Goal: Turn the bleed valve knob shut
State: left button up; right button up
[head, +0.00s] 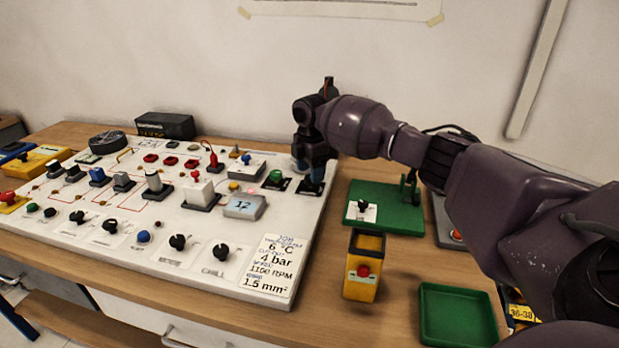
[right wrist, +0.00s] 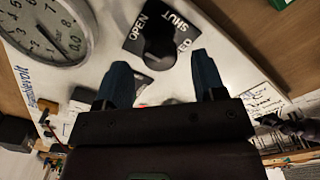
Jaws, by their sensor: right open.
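The bleed valve knob (right wrist: 160,46) is black and sits on a black plate (right wrist: 137,42) marked OPEN and SHUT in white in the right wrist view. Which way the knob points is hard to tell, dark on dark. My right gripper (right wrist: 161,62) is open, its two blue fingers pointing toward the plate, one on each side of the knob's line. I see no contact. My left gripper is not in view.
A dial gauge (right wrist: 45,28) is close to the plate. A green knob (head: 275,176) stands just left of my gripper. The panel carries several other knobs and switches. To the right are a green board (head: 395,215), a yellow box (head: 363,285) and a green tray (head: 457,342).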

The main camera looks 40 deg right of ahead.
jog(key=shift+f, duration=1.15)
jog(key=shift+c, duration=0.3)
jog(key=c, duration=0.9)
jog(key=shift+o, duration=0.2)
